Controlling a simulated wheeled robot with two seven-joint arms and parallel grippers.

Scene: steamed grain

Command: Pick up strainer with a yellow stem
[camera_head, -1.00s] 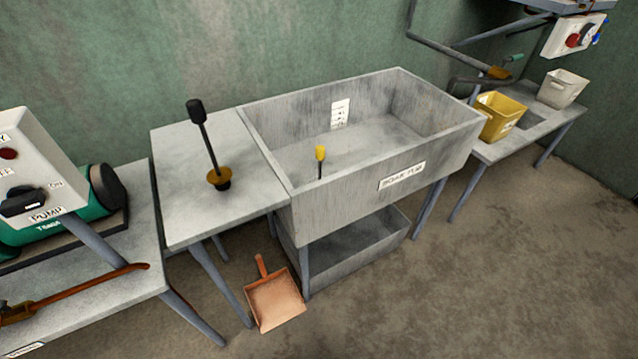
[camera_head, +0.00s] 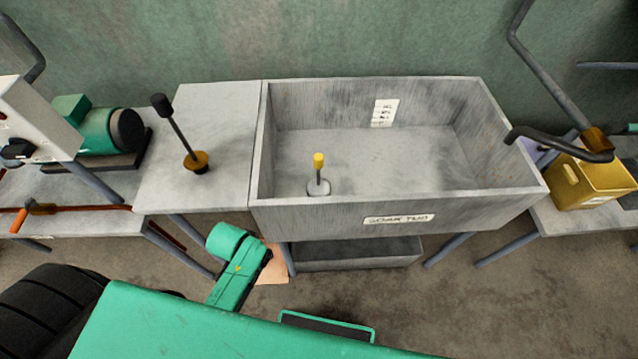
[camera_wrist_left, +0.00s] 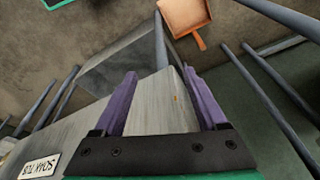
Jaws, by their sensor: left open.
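The strainer with a yellow stem (camera_head: 319,184) stands upright inside the grey soak tub (camera_head: 330,216), near the tub's front left. Its yellow top is up and its pale base rests on the tub floor. My left arm shows below the tub's front left corner in the head view, outside the tub and apart from the strainer. In the left wrist view my left gripper (camera_wrist_left: 160,75) is open, its purple fingers apart with nothing held, in front of the tub's outer wall. The strainer is not in that view. My right gripper is not in view.
A black-handled plunger-like tool (camera_head: 196,162) stands on the side table (camera_head: 220,120) left of the tub. A dark pipe (camera_head: 560,147) reaches over the tub's right end, beside a yellow bin (camera_head: 590,185). An orange dustpan (camera_wrist_left: 183,15) lies on the floor.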

